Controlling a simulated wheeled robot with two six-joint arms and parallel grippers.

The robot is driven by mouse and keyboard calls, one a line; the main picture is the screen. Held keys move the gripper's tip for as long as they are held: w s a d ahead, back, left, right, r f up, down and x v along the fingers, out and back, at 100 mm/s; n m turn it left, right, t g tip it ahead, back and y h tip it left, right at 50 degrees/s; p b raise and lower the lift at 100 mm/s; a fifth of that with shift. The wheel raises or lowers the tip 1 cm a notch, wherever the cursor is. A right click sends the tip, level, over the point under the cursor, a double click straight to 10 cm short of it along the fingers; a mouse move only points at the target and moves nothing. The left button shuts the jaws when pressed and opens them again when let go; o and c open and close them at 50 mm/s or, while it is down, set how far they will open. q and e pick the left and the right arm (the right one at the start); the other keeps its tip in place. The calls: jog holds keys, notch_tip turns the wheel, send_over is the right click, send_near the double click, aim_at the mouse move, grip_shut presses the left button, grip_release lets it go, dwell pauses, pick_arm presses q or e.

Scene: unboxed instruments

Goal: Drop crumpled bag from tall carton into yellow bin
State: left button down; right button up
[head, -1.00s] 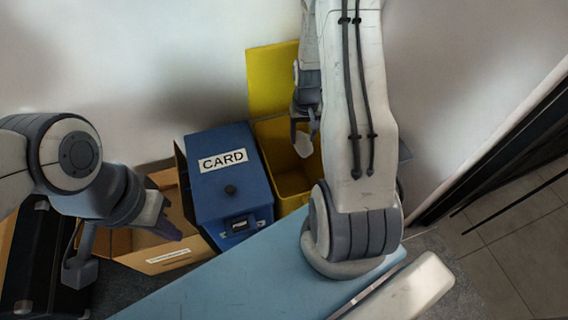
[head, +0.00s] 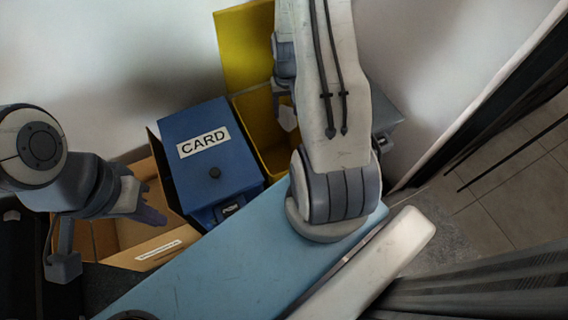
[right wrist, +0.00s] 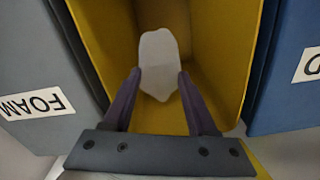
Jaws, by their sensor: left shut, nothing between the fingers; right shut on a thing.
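The crumpled bag (right wrist: 158,48) is pale grey-white and sits between the fingertips of my right gripper (right wrist: 159,80), which is shut on it. In the right wrist view the bag is over the open yellow bin (right wrist: 226,40), with the bin's yellow walls around it. In the head view the bag (head: 288,118) hangs at the mouth of the yellow bin (head: 262,122), partly hidden by my right arm. An open brown carton (head: 168,252) stands at the left. My left gripper (head: 152,214) is shut and empty above the carton.
A blue bin marked CARD (head: 215,160) stands between the carton and the yellow bin. A grey bin marked FOAM (right wrist: 30,60) is on the yellow bin's other side. The yellow lid (head: 243,45) stands raised against the wall. A dark case lies at far left.

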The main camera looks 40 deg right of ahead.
jog(key=o, duration=1.4)
jog(key=shift+c, duration=0.2)
notch_tip(320, 180, up, 11)
jog(key=p, duration=0.3)
jog(key=shift+f+p, duration=0.2)
jog(key=shift+p, duration=0.2)
